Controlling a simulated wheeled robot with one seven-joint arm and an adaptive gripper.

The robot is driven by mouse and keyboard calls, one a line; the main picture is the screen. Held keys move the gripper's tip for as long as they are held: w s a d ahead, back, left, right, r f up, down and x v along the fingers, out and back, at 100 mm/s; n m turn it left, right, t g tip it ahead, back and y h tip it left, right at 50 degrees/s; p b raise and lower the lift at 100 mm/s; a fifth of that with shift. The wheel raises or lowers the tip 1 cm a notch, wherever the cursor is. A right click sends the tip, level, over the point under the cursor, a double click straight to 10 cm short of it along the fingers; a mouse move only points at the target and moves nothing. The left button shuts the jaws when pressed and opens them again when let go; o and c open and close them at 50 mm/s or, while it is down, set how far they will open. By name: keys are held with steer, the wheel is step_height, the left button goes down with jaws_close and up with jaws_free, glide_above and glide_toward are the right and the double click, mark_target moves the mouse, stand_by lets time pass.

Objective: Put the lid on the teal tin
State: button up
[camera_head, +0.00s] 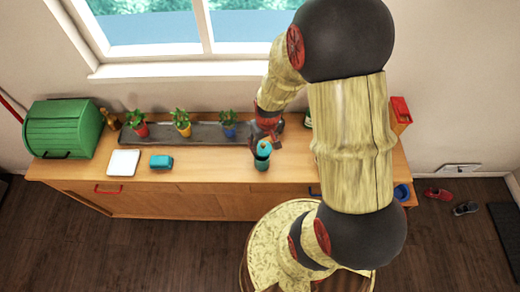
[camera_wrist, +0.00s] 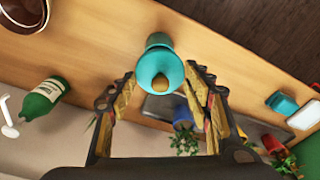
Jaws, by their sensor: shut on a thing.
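The teal lid (camera_wrist: 160,66), a round disc with a tan knob (camera_wrist: 160,86), sits between the two fingers of my gripper (camera_wrist: 162,79) in the wrist view. My gripper is shut on the lid. In the head view the lid (camera_head: 264,149) shows just below my gripper (camera_head: 266,138), looking tilted. The teal tin (camera_head: 262,164) stands upright on the wooden counter directly under the lid. In the wrist view only the tin's upper part (camera_wrist: 159,40) shows beyond the lid. I cannot tell whether the lid touches the tin's rim.
A small teal box (camera_head: 161,162), a white board (camera_head: 124,162) and a green bread bin (camera_head: 65,128) are left. A green bottle (camera_wrist: 43,98) stands near. The counter between teal box and tin is clear.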

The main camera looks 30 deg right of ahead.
mark_target(262, 151)
steer(key=shift+w+d+n, duration=0.2)
steer(key=shift+w+n, duration=0.2)
steer(key=shift+w, duration=0.25)
steer(key=shift+s+f, duration=0.1)
steer(key=shift+f, duration=0.05)
steer(key=shift+f+b, duration=2.35)
steer(key=shift+f, duration=0.65)
steer(key=shift+c, duration=0.2)
steer(key=shift+f, duration=0.15)
steer(key=o, duration=1)
steer(key=shift+o, duration=1.2)
steer(key=shift+o, duration=1.3)
